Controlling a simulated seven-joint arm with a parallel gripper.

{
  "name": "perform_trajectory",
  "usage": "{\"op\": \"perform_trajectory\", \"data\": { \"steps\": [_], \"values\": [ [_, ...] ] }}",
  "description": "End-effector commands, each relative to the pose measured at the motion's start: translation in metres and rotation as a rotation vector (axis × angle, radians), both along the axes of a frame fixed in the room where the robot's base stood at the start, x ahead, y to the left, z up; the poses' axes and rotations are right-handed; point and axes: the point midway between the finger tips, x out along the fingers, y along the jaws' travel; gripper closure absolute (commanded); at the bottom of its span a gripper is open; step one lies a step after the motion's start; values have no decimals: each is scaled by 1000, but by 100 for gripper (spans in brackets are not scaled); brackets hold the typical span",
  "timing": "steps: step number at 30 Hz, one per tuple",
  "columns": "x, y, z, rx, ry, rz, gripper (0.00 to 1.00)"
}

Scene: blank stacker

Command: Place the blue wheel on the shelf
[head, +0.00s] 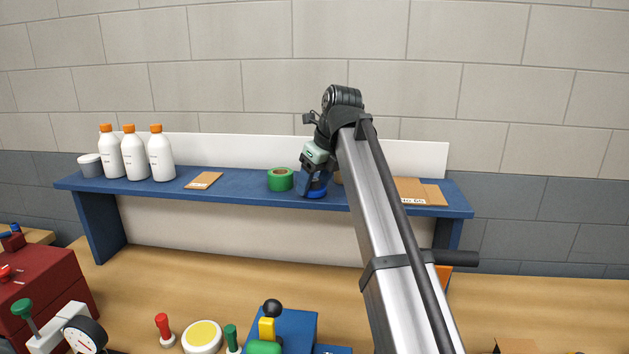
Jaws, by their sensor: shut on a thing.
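The blue wheel (317,194) shows as a bright blue rim at the shelf, just right of a green roll. My gripper (314,184) reaches down over it from above and is shut on it. The fingers and wrist hide most of the wheel. I cannot tell whether the wheel touches the shelf or hangs just above it. The blue shelf (235,184) runs across the back of the bench against a white panel.
The green roll (280,180) stands close left of my gripper. A cardboard piece (204,181), several white bottles (161,158) and a grey tub (90,166) are farther left. Cardboard (432,195) lies to the right, partly behind my arm. Coloured tools crowd the bench front.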

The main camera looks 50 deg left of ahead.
Motion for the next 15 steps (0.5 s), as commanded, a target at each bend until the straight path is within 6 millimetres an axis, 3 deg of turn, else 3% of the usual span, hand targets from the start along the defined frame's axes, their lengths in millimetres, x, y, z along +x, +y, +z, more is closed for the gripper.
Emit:
{"op": "perform_trajectory", "data": {
  "steps": [2, 3, 11, 15],
  "values": [
    [0, 0, -2, 0, 0, 0, 72],
    [0, 0, -3, 0, 0, 0, 38],
    [0, 0, -2, 0, 0, 0, 14],
    [0, 0, -2, 0, 0, 0, 14]
  ]
}}
